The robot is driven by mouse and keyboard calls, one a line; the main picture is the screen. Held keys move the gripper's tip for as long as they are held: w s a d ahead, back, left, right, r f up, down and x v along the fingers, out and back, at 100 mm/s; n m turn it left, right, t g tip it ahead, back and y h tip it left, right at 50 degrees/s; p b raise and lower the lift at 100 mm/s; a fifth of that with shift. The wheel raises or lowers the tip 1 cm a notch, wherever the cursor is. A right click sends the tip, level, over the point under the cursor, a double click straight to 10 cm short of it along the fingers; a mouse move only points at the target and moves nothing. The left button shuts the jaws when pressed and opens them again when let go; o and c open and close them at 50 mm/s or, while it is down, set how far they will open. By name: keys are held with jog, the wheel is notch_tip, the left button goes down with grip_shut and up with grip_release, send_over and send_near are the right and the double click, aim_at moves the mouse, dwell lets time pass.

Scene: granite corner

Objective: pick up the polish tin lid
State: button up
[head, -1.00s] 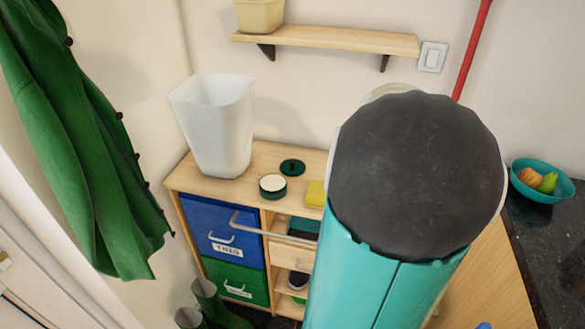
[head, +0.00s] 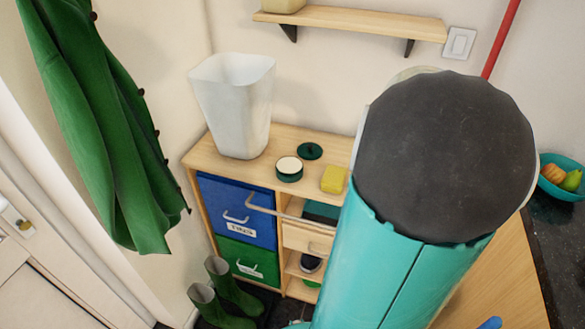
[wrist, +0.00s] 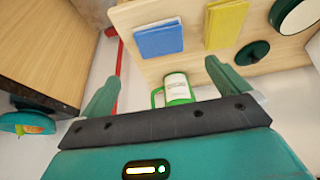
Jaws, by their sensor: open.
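The polish tin lid (head: 310,151) is a dark green disc with a small knob, lying on the wooden cabinet top behind the open tin. It also shows in the wrist view (wrist: 252,52), upper right. The polish tin (head: 289,169), dark green with pale contents, stands close beside it and is partly cut off in the wrist view (wrist: 297,15). My gripper (wrist: 162,70) is open, with nothing between its fingers; the lid lies beyond and right of the right finger, apart from it. My gripper is not visible in the head view, where my arm fills the middle right.
A white bin (head: 236,108) stands left on the cabinet. A green-and-white mug (wrist: 177,88) shows between my fingers.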

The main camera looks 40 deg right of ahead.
jog(key=w+d+m+y, duration=0.2)
jog(key=w+d+m, duration=0.1)
jog(key=w+d, duration=0.3)
jog(key=m+g, duration=0.2)
send_near(310, 145)
jog(key=f, duration=0.3)
jog(key=d+f, duration=0.1)
jog(key=f, duration=0.5)
jog(key=shift+d+f, duration=0.3)
jog(key=c, duration=0.9)
jog(key=shift+o, duration=0.2)
jog(key=shift+r, duration=0.1)
